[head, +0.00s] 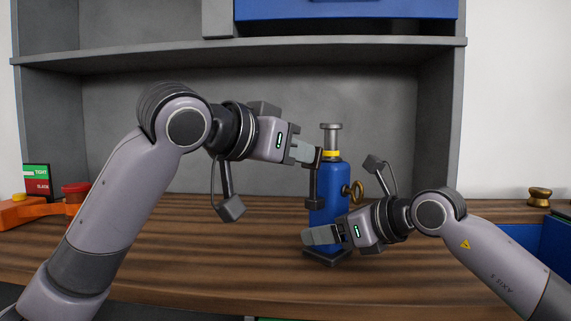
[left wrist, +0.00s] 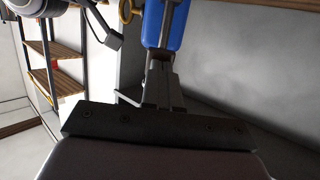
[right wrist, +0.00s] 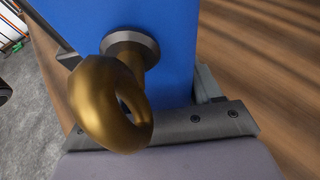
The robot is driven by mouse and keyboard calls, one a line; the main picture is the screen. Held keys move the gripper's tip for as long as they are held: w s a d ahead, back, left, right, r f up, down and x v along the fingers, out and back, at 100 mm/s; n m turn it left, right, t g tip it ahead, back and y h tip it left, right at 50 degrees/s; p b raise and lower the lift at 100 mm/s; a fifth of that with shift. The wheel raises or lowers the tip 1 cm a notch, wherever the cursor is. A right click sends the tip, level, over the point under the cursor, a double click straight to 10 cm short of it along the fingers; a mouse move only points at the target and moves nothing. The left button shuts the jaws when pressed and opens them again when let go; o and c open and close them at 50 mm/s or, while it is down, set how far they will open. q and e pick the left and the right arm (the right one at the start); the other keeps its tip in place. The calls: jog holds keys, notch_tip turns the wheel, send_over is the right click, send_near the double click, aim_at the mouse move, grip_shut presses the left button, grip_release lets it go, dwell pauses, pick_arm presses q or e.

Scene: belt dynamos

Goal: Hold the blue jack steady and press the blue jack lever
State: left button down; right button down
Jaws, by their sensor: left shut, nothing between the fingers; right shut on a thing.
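The blue jack (head: 332,180) stands upright on the wooden bench, with a yellow collar, a metal post on top and a brass ring (head: 356,191) on its right side. Its dark lever (head: 314,188) shows on the left side of the body. My left gripper (head: 308,154) is shut and empty, its fingertips at the lever's upper end; whether they touch it I cannot tell. My right gripper (head: 318,236) is shut on the jack's lower body, just above the dark base. The right wrist view shows the blue body (right wrist: 175,40) and the brass ring (right wrist: 112,100) up close.
Grey shelving stands behind the bench (head: 200,275), with a blue bin (head: 345,9) above. An orange fixture (head: 35,211) with a red knob and a tight/slack sign (head: 37,180) are at the left. A brass knob (head: 539,196) and a blue container (head: 520,238) are at the right.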

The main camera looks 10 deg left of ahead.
pick_arm(q)
jog(key=shift+s, duration=0.1)
jog(key=v, duration=1.4)
jog(key=shift+r, duration=0.15)
pick_arm(e)
jog(key=shift+c, duration=0.6)
grip_release()
jog(key=shift+d, duration=0.1)
